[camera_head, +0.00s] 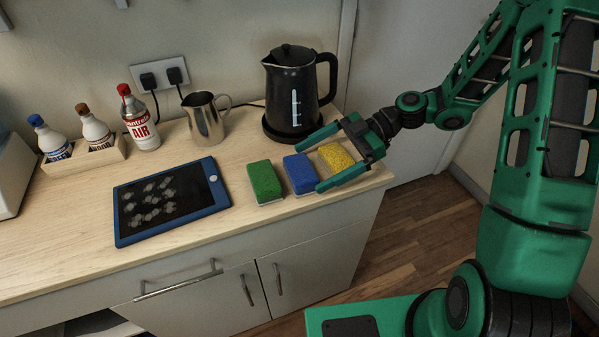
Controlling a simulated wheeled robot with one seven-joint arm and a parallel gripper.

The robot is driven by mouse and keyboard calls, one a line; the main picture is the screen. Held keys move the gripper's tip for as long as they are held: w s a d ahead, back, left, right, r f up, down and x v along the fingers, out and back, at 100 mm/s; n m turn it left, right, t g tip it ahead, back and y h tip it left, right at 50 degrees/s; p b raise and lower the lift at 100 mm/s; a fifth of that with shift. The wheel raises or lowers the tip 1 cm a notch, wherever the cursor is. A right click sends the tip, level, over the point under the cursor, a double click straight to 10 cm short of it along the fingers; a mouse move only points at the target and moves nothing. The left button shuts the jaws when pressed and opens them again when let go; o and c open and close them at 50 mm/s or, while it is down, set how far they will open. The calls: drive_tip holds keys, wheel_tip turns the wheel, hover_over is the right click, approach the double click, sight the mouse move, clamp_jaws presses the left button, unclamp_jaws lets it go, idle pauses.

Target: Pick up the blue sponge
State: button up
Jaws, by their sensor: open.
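The blue sponge (299,172) lies on the wooden counter between a green sponge (264,181) and a yellow sponge (335,157). My gripper (309,166) reaches in from the right with its two green fingers apart. One fingertip shows beyond the blue sponge's far edge and the other near its front right corner. The yellow sponge shows between the fingers, closer to the palm. Nothing appears held. I cannot tell how high the fingers are above the sponges.
A black kettle (287,88) stands behind the sponges, with a metal jug (203,119) to its left. A blue-framed tablet (171,201) lies left of the green sponge. A red-capped bottle (139,122) and a wooden holder (84,157) with bottles stand at the back left. The counter's front edge is close.

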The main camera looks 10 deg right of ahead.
sight(309, 165)
drive_tip(key=shift+x, duration=2.25)
drive_tip(key=shift+r, duration=0.15)
drive_tip(key=c, duration=1)
drive_tip(key=shift+r, duration=0.15)
